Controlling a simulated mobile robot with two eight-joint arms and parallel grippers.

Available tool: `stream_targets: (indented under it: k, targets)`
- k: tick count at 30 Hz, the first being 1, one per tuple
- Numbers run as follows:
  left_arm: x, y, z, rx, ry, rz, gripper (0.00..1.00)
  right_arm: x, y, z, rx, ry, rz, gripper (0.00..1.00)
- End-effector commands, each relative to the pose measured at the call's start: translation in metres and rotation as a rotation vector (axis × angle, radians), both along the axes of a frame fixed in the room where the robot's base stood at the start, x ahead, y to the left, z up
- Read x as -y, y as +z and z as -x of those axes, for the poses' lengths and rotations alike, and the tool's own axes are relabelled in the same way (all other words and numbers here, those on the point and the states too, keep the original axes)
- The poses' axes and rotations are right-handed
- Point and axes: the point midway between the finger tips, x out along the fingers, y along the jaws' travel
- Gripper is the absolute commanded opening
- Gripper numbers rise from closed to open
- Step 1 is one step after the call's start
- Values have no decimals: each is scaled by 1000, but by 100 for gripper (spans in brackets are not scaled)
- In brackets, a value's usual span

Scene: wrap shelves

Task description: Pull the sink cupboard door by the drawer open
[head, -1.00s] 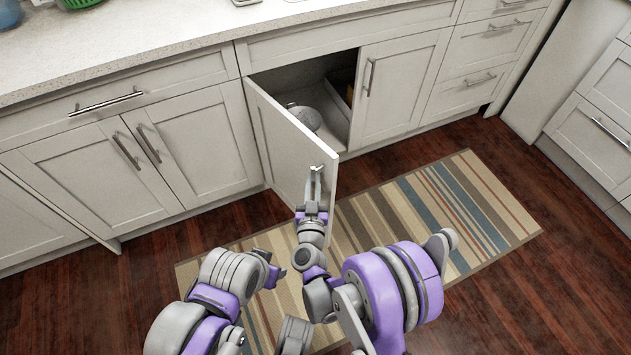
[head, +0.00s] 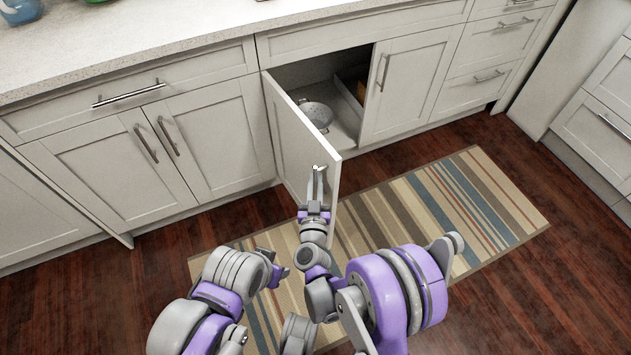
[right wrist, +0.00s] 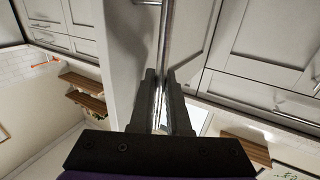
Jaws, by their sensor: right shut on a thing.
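The sink cupboard door (head: 300,140) stands swung well out from the cabinet, hinged on its left side. Behind it the cupboard (head: 345,115) is open, with a grey colander (head: 316,113) inside. My right gripper (head: 318,180) is at the door's free edge, shut on its bar handle. The right wrist view shows the metal handle (right wrist: 167,35) running between the two dark fingers (right wrist: 160,105). My left gripper (head: 275,275) hangs low left of the right arm, apart from the door. Its fingers are too small to tell open or shut.
A striped rug (head: 440,205) lies on the dark wood floor under my arms. The right sink cupboard door (head: 410,85) is shut. Shut double doors (head: 165,150) stand on the left. The counter (head: 150,40) runs above. The floor right of the door is free.

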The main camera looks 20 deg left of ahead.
Motion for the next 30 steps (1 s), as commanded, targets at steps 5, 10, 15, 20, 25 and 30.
stream_targets:
  k: [5, 10, 15, 20, 25, 30]
  targets:
    - [0, 0, 0, 0, 0, 0, 50, 0, 0, 0, 0, 1, 1, 0]
    - [0, 0, 0, 0, 0, 0, 50, 0, 0, 0, 0, 0, 1, 31]
    - [0, 0, 0, 0, 0, 0, 50, 0, 0, 0, 0, 0, 0, 45]
    - [0, 0, 0, 0, 0, 0, 50, 0, 0, 0, 0, -1, 0, 45]
    - [0, 2, 0, 1, 0, 0, 50, 4, 0, 15, 1, 0, 1, 45]
    - [0, 5, 1, 1, 0, 0, 50, 13, 1, 43, 0, 2, 0, 45]
